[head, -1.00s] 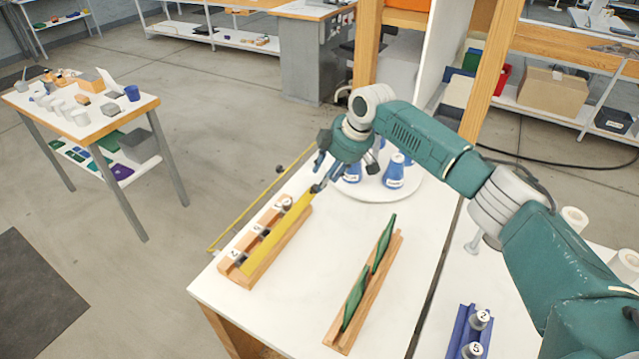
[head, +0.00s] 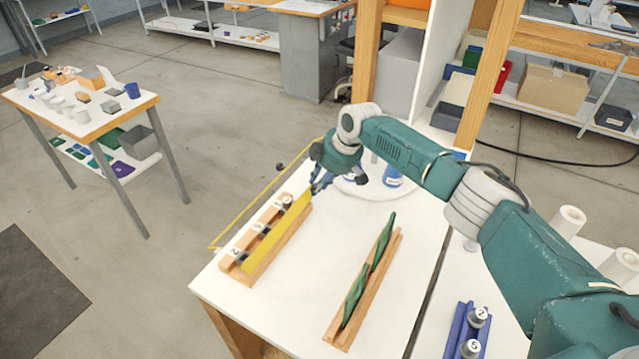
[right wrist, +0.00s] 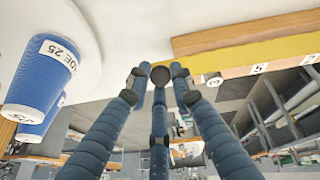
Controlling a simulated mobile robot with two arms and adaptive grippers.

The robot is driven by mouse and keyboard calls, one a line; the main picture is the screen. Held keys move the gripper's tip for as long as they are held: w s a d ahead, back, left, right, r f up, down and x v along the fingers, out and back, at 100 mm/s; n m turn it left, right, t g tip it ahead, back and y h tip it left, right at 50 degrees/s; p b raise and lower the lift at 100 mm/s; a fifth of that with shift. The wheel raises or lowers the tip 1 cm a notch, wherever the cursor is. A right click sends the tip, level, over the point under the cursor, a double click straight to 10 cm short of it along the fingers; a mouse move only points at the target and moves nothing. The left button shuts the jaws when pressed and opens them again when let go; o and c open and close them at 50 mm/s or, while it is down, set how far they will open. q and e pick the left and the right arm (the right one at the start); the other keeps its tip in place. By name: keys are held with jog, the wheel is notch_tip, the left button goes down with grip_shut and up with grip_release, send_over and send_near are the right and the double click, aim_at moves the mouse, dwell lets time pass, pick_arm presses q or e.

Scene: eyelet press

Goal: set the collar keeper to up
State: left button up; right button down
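A yellow bar, which I take for the collar keeper (head: 275,235), lies along the right side of a wooden rack (head: 262,268) on the white table. Numbered collars (head: 258,227) sit in the rack to its left. My right gripper (head: 317,189) is at the far end of the yellow bar. In the right wrist view the fingertips (right wrist: 161,72) are drawn together at the end of the yellow bar (right wrist: 250,54). Whether they touch it is unclear. My left gripper is not in view.
A second wooden rack (head: 338,336) holds green pieces to the right. Blue cups (head: 392,177) stand on a round white plate behind my gripper; one blue cup (right wrist: 45,75) is close by in the wrist view. A blue holder (head: 457,325) is at front right. The table between the racks is clear.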

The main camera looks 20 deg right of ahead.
jog(key=shift+s+d+f, duration=0.1)
jog(key=shift+s+f, duration=0.05)
jog(key=shift+f, duration=0.05)
jog(key=shift+s+d+f+t+y, duration=0.15)
jog(key=shift+s+f+t+y, duration=0.05)
jog(key=shift+t+y, duration=0.2)
jog(key=shift+s+d+f+t+y+b, duration=0.2)
jog(key=shift+d+f+t+y+b, duration=0.1)
jog(key=shift+t+y+b, duration=0.25)
jog(key=t+y+b, duration=0.1)
jog(key=b, duration=0.3)
jog(key=s+f+t+y+b, duration=0.1)
jog(key=b, duration=0.3)
jog(key=shift+d+f+t+y+b, duration=0.15)
jog(key=shift+d+t+y+b, duration=0.15)
jog(key=shift+d+t+y, duration=0.1)
jog(key=shift+b, duration=0.65)
jog(key=shift+t, duration=0.25)
